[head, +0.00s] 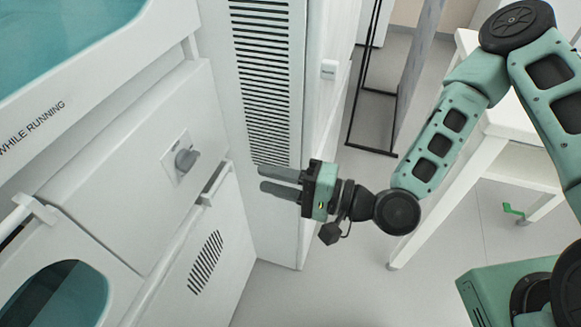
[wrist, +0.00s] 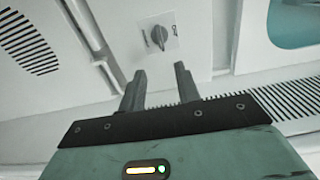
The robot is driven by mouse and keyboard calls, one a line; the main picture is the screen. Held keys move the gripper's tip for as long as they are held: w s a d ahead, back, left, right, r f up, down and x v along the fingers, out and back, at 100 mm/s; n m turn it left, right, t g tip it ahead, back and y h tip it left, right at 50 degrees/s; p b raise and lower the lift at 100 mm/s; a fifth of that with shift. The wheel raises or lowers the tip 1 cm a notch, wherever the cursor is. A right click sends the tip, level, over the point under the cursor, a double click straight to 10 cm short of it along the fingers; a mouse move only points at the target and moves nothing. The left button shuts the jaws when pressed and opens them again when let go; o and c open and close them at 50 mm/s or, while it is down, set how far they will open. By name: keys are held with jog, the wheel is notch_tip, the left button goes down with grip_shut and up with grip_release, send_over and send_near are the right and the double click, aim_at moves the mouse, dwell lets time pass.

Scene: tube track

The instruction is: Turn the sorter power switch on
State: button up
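The sorter power switch (head: 186,160) is a grey rotary knob on a light square plate on the white machine's front panel. It also shows in the wrist view (wrist: 158,37), just beyond my fingertips, with its ridge roughly upright there. Small labels beside it are too small to read. My gripper (head: 263,178) is to the right of the knob in the head view, apart from it, with its fingers pointing left. In the wrist view my gripper (wrist: 161,68) is empty, with a gap between its two dark fingers.
A vented white cabinet (head: 270,80) stands right behind my gripper. A ledge or handle (head: 213,185) juts out beside the knob panel. A white table (head: 465,130) and a black frame (head: 372,150) stand to the right. Grey floor lies open between.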

jog(key=v, duration=0.3)
jog(key=shift+p, duration=0.4)
jog(key=s+d+f+n+g+h, duration=0.2)
jog(key=d+f+n+g+h, duration=0.35)
jog(key=n+h, duration=0.45)
jog(key=s+d+r+n+h, duration=0.1)
jog(key=s+d+r+h, duration=0.1)
jog(key=r, duration=0.6)
jog(key=s+d+r+n+g+h, duration=0.1)
jog(key=s+d+r+h, duration=0.2)
jog(key=s+r, duration=0.3)
notch_tip(320, 180, up, 2)
jog(key=shift+s+d+r+h, duration=0.3)
jog(key=shift+s+h, duration=0.1)
jog(key=shift+h, duration=0.1)
jog(key=shift+a+n, duration=0.1)
jog(key=shift+n, duration=0.2)
